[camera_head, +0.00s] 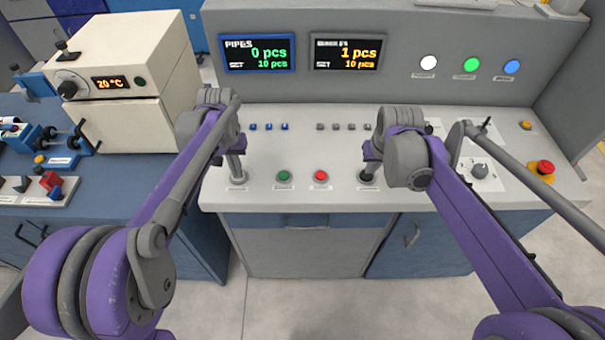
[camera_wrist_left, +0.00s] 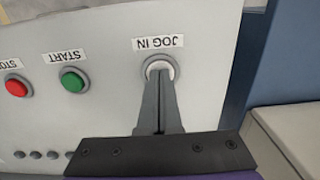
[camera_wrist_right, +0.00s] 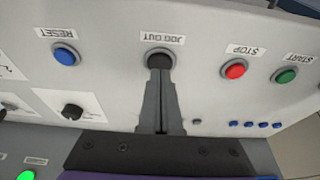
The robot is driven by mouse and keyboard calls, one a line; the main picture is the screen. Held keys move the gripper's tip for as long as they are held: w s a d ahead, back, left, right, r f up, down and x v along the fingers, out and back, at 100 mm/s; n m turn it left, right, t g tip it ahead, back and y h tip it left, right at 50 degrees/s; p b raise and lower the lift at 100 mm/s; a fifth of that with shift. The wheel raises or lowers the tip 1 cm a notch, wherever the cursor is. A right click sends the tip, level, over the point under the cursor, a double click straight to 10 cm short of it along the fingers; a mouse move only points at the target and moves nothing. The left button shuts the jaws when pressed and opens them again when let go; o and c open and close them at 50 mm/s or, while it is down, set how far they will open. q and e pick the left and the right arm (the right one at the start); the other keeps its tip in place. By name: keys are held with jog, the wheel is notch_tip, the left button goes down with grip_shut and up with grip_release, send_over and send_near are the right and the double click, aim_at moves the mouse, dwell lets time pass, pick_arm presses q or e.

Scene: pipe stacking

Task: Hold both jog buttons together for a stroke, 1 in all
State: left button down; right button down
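The white JOG IN button (camera_wrist_left: 161,66) sits in a grey ring on the console. My left gripper (camera_head: 237,172) is shut and empty, pointing down, with its fingertips at this button and covering its near side. The black JOG OUT button (camera_wrist_right: 160,59) sits in a similar ring. My right gripper (camera_head: 368,172) is shut and empty, with its fingertips at that button in the right wrist view. Both tips seem to meet the buttons, but I cannot tell how far either is pressed. The pipes display (camera_head: 256,54) reads 0 pcs; the other display (camera_head: 347,54) reads 1 pcs.
The green START button (camera_head: 284,176) and red STOP button (camera_head: 320,176) lie between my grippers. The blue RESET button (camera_wrist_right: 66,55) is beside JOG OUT. A red emergency button (camera_head: 543,168) is at the console's right. A cream oven-like box (camera_head: 125,80) stands left.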

pick_arm(q)
jog(key=shift+s+f, duration=0.1)
jog(key=shift+f, duration=0.15)
pick_arm(e)
jog(key=shift+r, duration=0.2)
pick_arm(q)
jog(key=shift+r, duration=0.1)
notch_tip(320, 180, up, 10)
jog(key=shift+w, duration=0.2)
pick_arm(e)
jog(key=shift+w, duration=0.15)
dwell(0.3)
dwell(0.4)
